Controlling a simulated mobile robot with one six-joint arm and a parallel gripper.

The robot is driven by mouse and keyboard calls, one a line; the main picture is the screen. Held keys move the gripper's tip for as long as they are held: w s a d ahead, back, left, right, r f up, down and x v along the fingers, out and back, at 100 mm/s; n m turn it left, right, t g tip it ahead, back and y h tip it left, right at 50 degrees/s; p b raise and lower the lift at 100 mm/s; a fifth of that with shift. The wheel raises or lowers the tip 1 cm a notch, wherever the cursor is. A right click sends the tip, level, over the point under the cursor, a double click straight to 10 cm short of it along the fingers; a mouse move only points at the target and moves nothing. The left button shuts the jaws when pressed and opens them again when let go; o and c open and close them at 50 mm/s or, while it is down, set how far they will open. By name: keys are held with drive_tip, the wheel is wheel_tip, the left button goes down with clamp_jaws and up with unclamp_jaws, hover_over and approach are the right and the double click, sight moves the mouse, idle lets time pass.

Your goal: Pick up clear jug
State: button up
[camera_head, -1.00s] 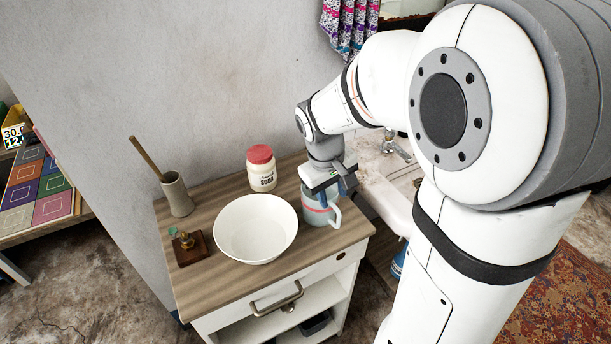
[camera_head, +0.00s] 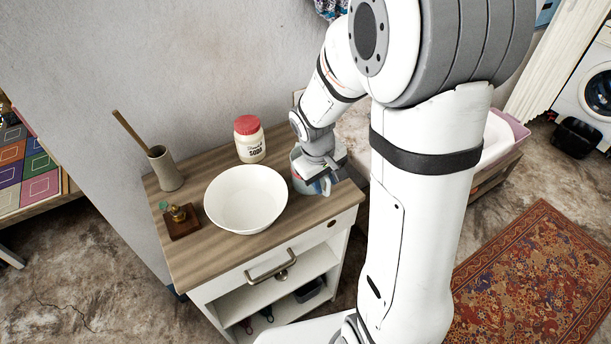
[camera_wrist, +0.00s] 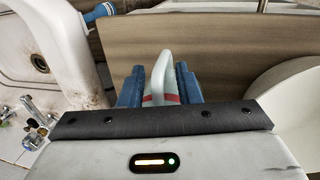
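The jug (camera_head: 324,187) is pale grey-blue with a pink-red band and stands at the right end of the wooden cabinet top. My gripper (camera_head: 316,172) is low over it and covers much of it in the head view. In the wrist view, the jug's pale handle (camera_wrist: 163,70) rises between the two blue fingers of my gripper (camera_wrist: 160,88). The fingers stand apart, one on each side of the handle. Whether they press on it cannot be made out. The jug's far side and base are hidden.
A white bowl (camera_head: 246,199) stands just left of the jug. A red-lidded soda jar (camera_head: 249,140) is behind it. A holder with a wooden stick (camera_head: 165,169) and a small brass item on a wooden block (camera_head: 180,220) are farther left. A washtrough (camera_wrist: 72,62) adjoins the cabinet.

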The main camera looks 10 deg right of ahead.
clamp_jaws()
idle(0.4)
